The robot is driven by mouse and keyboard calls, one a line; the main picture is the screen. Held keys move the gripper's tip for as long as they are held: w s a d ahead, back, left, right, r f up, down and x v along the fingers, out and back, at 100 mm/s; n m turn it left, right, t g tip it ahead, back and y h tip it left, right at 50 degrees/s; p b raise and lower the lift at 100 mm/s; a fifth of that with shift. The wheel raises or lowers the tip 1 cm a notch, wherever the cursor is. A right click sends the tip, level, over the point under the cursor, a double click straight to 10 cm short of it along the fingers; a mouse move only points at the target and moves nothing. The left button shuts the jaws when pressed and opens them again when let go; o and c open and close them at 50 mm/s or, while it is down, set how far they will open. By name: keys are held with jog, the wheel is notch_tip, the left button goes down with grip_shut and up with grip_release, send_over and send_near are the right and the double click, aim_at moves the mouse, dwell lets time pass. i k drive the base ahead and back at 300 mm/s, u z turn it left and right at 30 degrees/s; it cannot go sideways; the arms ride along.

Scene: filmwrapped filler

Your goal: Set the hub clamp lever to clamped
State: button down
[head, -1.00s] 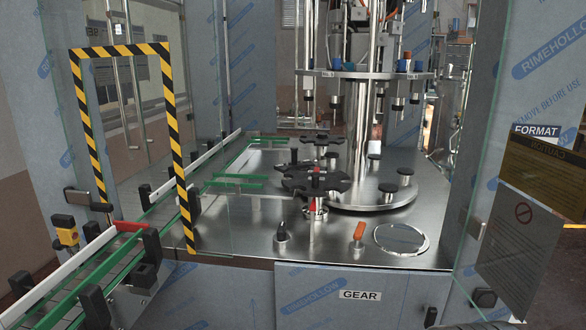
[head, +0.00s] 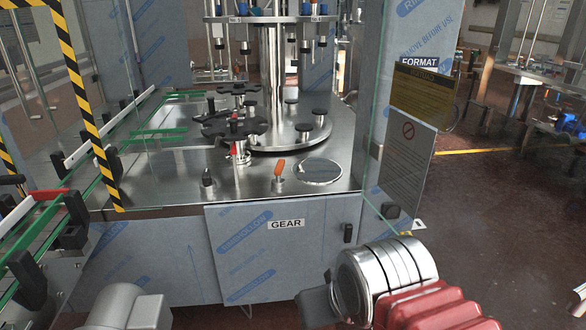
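A black star wheel (head: 236,127) stands over the steel machine table on a central hub. A small red lever (head: 234,151) shows at the hub post just below the wheel. It looks like the hub clamp lever, but it is too small to tell its setting. A separate orange-handled lever (head: 279,168) stands on the table to the right, and a black knob (head: 207,178) to the left. My arm shows at the bottom right as a silver joint and a red ribbed cover, well in front of the machine. My gripper's fingers are not in view.
A glass guard and grey post with notices (head: 410,150) stand right of the table. The GEAR cabinet front (head: 286,250) is below it. A green-railed conveyor (head: 60,230) and a striped frame (head: 88,100) are at left. Open floor (head: 500,220) lies right.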

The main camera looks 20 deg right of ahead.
aim_at(277, 171)
jog(key=k, duration=1.1)
jog(key=z, duration=0.3)
jog(key=i, duration=1.15)
jog(key=u, duration=0.55)
jog(key=i, duration=0.85)
jog(key=u, duration=0.65)
